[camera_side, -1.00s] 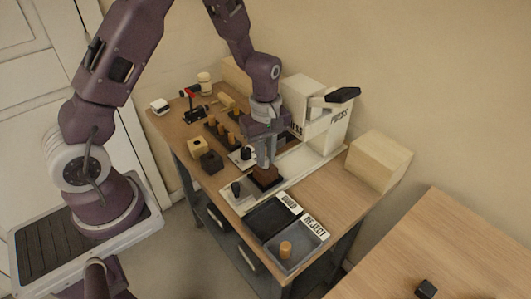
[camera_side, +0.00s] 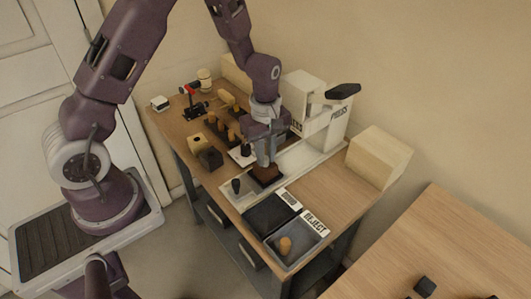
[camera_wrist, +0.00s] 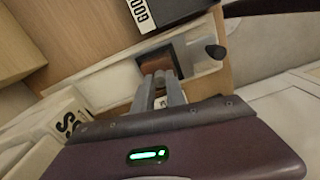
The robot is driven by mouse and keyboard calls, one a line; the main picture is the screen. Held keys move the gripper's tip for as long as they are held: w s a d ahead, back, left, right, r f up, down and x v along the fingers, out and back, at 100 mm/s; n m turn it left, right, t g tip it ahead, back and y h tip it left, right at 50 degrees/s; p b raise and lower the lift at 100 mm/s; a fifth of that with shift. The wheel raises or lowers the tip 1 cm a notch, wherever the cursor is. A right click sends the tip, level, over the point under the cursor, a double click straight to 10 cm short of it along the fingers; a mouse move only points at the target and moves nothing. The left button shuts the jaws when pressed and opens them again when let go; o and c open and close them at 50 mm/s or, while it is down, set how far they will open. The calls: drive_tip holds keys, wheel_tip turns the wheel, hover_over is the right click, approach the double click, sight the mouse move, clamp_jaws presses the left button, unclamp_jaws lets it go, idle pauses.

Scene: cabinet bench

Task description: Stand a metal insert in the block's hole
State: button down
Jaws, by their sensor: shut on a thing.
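The brown block (camera_side: 266,175) sits in the pale fixture strip on the bench. It also shows in the wrist view (camera_wrist: 161,61), just beyond my fingertips. My gripper (camera_side: 265,162) points down over the block, with its fingers close together. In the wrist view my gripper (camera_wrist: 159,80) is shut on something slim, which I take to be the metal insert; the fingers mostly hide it. The block's hole is not clear in either view, and I cannot tell whether the fingertips or the insert touch the block.
A black knob (camera_side: 236,186) stands on the fixture's near end. The dark tray (camera_side: 268,215) and the REJECT tray (camera_side: 302,253), holding an orange cylinder (camera_side: 285,245), lie in front. The press (camera_side: 325,125) stands behind. Small blocks (camera_side: 210,157) and several pegs are left of my gripper.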

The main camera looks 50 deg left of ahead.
drive_tip(key=shift+f, duration=0.25)
drive_tip(key=c, duration=1.1)
unclamp_jaws()
drive_tip(key=shift+r, duration=3.55)
